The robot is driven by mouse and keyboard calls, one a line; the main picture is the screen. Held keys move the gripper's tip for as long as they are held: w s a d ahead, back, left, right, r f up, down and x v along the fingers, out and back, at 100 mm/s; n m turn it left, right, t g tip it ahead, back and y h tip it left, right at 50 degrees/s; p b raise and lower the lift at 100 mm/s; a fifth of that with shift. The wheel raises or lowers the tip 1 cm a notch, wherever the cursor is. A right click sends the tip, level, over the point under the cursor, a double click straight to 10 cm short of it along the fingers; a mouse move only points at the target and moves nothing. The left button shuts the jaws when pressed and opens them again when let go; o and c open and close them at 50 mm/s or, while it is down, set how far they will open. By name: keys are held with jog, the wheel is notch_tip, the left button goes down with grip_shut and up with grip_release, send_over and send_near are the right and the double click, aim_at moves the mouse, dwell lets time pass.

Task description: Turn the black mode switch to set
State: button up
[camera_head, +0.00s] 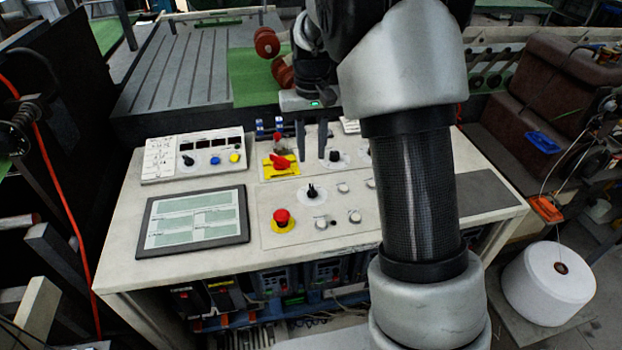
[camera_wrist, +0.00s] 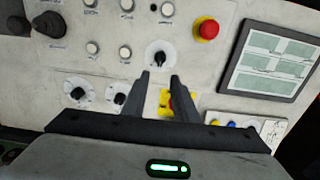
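A black rotary knob on a round white dial (camera_head: 312,191) sits on the sloping control panel, right of and above the red emergency button; it also shows in the wrist view (camera_wrist: 159,57). Its labels are too small to read, so I cannot tell whether it is the mode switch. Other black knobs are at the panel's back (camera_head: 335,155) and on the left box (camera_head: 187,159). My gripper (camera_head: 312,154) is open and empty, fingers pointing down, behind the central knob in the head view. In the wrist view its fingertips (camera_wrist: 160,78) are apart, just short of that knob.
A red emergency button (camera_head: 282,217) on yellow is near the central knob. A red-and-yellow rotary switch (camera_head: 280,162) lies beside my fingers. A tablet-like screen (camera_head: 195,220) is at left. My arm hides the panel's right part.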

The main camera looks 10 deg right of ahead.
aim_at(312, 184)
notch_tip(312, 184, down, 10)
jog(key=shift+f, duration=0.1)
dwell(0.4)
grip_shut()
